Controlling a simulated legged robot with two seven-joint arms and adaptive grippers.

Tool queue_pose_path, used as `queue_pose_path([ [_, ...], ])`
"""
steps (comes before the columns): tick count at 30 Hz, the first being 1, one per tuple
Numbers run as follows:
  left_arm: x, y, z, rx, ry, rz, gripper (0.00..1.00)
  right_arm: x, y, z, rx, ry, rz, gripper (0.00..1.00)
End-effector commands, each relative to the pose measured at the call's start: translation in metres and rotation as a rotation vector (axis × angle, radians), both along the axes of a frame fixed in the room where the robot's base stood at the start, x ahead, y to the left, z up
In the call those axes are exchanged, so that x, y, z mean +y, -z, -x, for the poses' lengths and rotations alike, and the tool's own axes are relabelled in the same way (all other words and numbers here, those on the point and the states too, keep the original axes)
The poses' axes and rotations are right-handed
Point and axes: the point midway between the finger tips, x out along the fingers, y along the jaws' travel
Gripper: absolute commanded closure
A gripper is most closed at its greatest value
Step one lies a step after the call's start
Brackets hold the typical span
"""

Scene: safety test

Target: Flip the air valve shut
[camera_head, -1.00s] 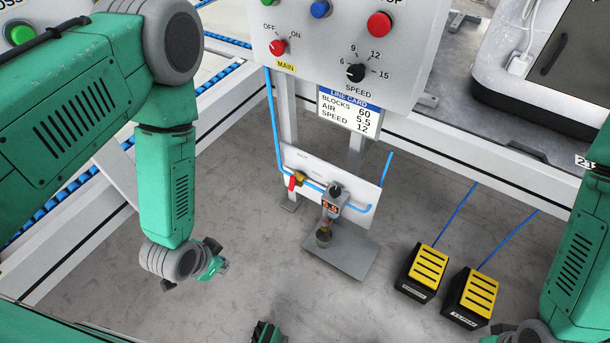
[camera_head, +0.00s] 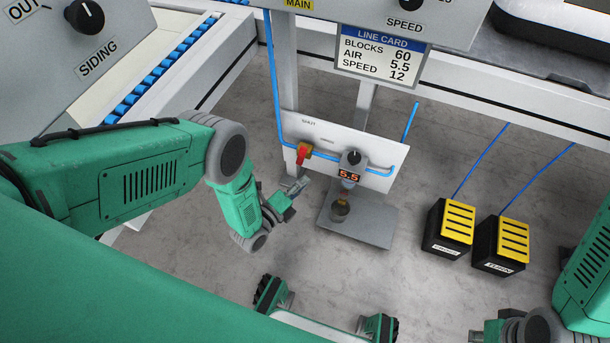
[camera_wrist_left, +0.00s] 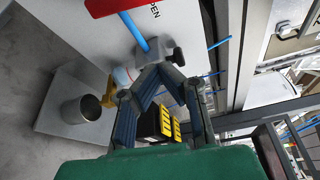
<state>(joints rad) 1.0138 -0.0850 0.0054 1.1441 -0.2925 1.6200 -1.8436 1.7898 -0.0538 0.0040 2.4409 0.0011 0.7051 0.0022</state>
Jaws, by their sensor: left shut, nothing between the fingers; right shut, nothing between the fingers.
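The air valve (camera_head: 304,150) sits on the left of a low white panel (camera_head: 375,180), on a blue air pipe. Its red handle (camera_head: 300,159) points downward from the brass-coloured body in the head view. The red handle (camera_wrist_left: 108,5) also shows at the top edge of the left wrist view, cut off, near printed lettering. My left gripper (camera_head: 299,187) is shut and empty, just below the valve in the head view, with no visible contact. In the left wrist view its fingers (camera_wrist_left: 160,72) meet below the handle. My right gripper (camera_head: 482,335) is shut at the bottom right, partly cut off.
A regulator (camera_head: 350,167) reading 5.5 sits right of the valve. A metal cup (camera_head: 340,210) stands below it on a grey plate (camera_head: 365,232). Two yellow-and-black pedals (camera_head: 450,227) are on the floor to the right. A line card (camera_head: 381,57) hangs above.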

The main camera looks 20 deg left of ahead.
Motion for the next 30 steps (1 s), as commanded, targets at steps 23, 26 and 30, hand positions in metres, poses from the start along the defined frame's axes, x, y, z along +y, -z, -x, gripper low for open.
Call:
queue_pose_path([
  [23, 0.01, -0.002, -0.079, 0.002, -0.001, 0.001, 1.0, 0.001, 0.043, 0.0, 0.0, -0.001, -0.001, 1.0],
  [26, 0.011, -0.002, -0.079, 0.002, -0.001, 0.001, 1.0, 0.001, 0.043, 0.0, 0.0, -0.001, -0.001, 1.0],
  [30, 0.01, -0.002, -0.079, 0.003, -0.001, 0.001, 1.0, 0.001, 0.043, 0.0, 0.0, -0.001, -0.001, 1.0],
])
